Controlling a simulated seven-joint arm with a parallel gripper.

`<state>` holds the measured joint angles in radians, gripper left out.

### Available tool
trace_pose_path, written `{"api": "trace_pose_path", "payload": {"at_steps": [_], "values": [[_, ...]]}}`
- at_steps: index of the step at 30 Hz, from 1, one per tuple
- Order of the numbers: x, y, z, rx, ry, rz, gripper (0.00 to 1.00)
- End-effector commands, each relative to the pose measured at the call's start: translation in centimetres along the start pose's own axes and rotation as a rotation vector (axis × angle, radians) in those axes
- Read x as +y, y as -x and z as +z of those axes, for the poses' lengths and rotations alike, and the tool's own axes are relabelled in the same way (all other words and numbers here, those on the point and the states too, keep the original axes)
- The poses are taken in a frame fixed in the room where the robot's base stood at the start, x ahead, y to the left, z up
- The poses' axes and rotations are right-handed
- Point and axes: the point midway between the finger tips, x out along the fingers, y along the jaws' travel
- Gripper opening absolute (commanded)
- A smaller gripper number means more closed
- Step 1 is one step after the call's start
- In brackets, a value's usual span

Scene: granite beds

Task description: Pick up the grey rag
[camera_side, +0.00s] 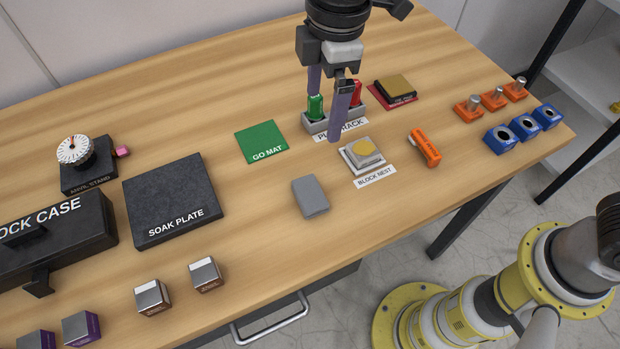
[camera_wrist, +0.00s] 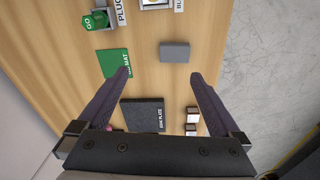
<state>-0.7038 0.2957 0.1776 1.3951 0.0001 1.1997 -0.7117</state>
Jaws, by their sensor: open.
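The grey rag (camera_side: 311,196) is a small flat grey block-like piece lying on the wooden table, in front of the block nest. It also shows in the wrist view (camera_wrist: 174,52), ahead of the fingers and between their lines. My gripper (camera_side: 327,118) hangs above the table near the plug rack, behind the rag and apart from it. In the wrist view my gripper (camera_wrist: 160,76) has its two dark fingers spread wide with nothing between them.
The plug rack (camera_side: 318,126) with green and red plugs stands by the fingers. The block nest (camera_side: 362,155), an orange tool (camera_side: 425,148) and the green go mat (camera_side: 261,142) lie around the rag. The soak plate (camera_side: 172,199) is left. Table around the rag is clear.

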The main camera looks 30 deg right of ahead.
Motion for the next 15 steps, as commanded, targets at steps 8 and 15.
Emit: {"api": "trace_pose_path", "payload": {"at_steps": [8, 15], "values": [[-3.4, -4.4, -2.9, -0.056, 0.094, -0.052, 1.00], [-3.6, -8.6, -2.5, -0.058, 0.091, -0.054, 1.00]]}}
